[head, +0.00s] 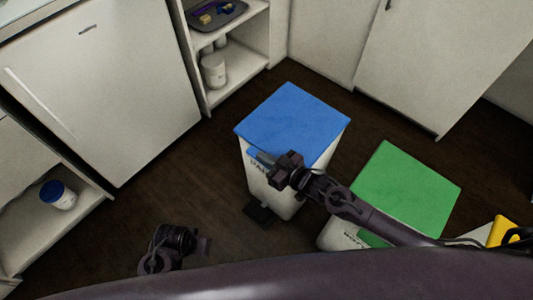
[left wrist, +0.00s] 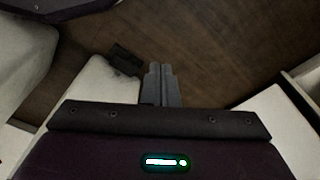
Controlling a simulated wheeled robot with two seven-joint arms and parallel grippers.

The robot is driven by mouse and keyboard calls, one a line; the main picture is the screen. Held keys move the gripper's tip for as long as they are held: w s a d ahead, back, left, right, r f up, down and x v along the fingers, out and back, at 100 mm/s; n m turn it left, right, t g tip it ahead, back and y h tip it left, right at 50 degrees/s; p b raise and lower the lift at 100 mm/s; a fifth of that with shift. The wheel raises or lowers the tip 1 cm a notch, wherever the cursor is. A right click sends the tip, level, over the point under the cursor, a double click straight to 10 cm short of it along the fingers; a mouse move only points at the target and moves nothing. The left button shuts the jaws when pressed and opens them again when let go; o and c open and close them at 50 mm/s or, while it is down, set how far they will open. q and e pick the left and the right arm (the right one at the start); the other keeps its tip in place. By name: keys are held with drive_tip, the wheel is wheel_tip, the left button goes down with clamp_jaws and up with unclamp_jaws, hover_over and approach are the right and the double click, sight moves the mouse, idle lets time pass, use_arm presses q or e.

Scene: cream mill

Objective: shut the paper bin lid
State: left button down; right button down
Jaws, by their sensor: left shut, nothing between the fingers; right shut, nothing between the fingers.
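The paper bin (head: 270,188) is white with a blue lid (head: 295,118), and its partly covered label begins with "PA". The lid lies flat over the bin top and looks shut. My right gripper (head: 262,158) is shut and empty at the bin's front, just below the lid's near edge; I cannot tell whether it touches. A black pedal (head: 260,215) sticks out at the bin's foot. My left gripper (head: 204,246) is low over the floor, left of the bin. Its closed, empty fingers show in the left wrist view (left wrist: 161,72).
A green-lidded bin (head: 408,188) stands to the right, partly behind my right arm, with something yellow (head: 502,231) beyond it. White cabinets (head: 100,85) and open shelves (head: 235,75) line the back and left. Dark wooden floor (head: 165,190) is clear left of the paper bin.

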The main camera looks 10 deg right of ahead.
drive_tip(key=shift+s+f, duration=0.1)
drive_tip(key=shift+f, duration=0.4)
use_arm(q)
wheel_tip(320, 180, up, 2)
drive_tip(key=shift+d+r, duration=0.1)
drive_tip(key=shift+d, duration=0.05)
use_arm(e)
drive_tip(key=shift+f, duration=0.1)
